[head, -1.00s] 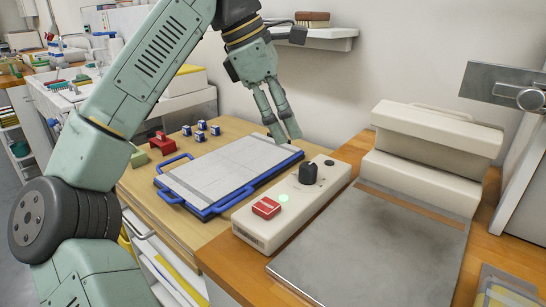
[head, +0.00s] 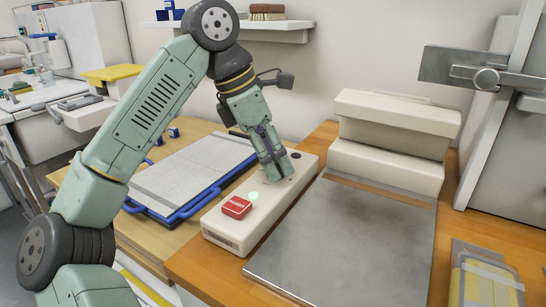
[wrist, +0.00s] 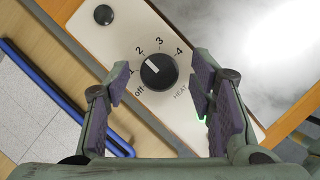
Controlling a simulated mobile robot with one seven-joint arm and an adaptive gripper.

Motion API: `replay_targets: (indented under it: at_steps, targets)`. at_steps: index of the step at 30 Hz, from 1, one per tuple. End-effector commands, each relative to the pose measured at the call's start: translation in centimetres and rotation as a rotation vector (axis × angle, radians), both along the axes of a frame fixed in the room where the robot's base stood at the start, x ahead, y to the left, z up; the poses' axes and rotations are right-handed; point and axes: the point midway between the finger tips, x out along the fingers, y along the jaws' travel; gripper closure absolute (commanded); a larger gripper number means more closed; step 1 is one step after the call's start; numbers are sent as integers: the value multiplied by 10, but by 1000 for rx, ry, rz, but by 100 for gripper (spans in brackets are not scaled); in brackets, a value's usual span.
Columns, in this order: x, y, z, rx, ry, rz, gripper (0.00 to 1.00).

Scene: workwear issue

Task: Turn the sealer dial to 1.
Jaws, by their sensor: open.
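The sealer's control box (head: 232,222) is a long off-white box on the wooden bench. In the wrist view its black dial (wrist: 159,71) carries a white pointer line. Around it are "off", 1, 2, 3, 4 and "HEAT". The pointer aims up and left, nearer to 2 than to 1. My gripper (head: 280,178) is above the box, fingers pointing down, hiding the dial in the head view. In the wrist view, its open fingers stand left and right of the dial, with gaps on both sides. I see no contact.
A red button (head: 237,207) and a lit green lamp (head: 254,196) are on the box. A blue-framed board (head: 190,168) lies to its left. The metal plate (head: 340,245) and the cream sealer body (head: 385,165) are to its right. A wall shelf (head: 275,30) is behind.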

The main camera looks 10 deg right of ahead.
Motion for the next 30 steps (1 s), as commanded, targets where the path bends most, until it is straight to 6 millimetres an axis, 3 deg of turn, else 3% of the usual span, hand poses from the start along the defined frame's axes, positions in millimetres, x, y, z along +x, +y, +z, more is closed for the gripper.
replay_targets:
  at_steps: [11, 30]
  targets:
    - [0, -2, -5, -1, -1, 0, 51]
    - [0, -2, -5, 0, 0, -1, 94]
